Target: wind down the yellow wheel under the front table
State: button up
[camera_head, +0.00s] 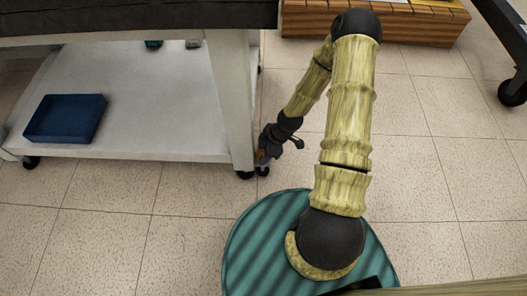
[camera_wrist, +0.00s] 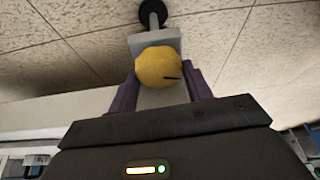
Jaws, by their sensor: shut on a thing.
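A pale grey block and a black caster show just beyond the wheel. In the head view my gripper (camera_head: 263,156) is low at the front right leg of the white table (camera_head: 232,110), near floor level.
The table's lower shelf (camera_head: 150,120) holds a blue tray (camera_head: 66,118). Black casters (camera_head: 31,162) stand under the table corners. A slatted wooden box (camera_head: 400,25) stands at the back, and a dark wheeled frame (camera_head: 512,92) at right. The tiled floor is clear at right.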

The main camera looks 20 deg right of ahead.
jog(key=shift+a+r, duration=0.1)
jog(key=shift+r, duration=0.05)
jog(key=m+p, duration=0.2)
jog(key=shift+r+m+t+p, duration=0.1)
jog(key=shift+m+t+p, duration=0.2)
jog(key=shift+t+p, duration=0.1)
jog(key=shift+m+t+p, duration=0.4)
jog(key=shift+m+p, duration=0.2)
jog(key=shift+m, duration=0.2)
jog(key=shift+f, duration=0.2)
jog(key=o, duration=0.9)
jog(key=shift+a, duration=0.1)
jog(key=shift+o, duration=0.3)
jog(key=shift+s, duration=0.1)
jog(key=shift+f, duration=0.1)
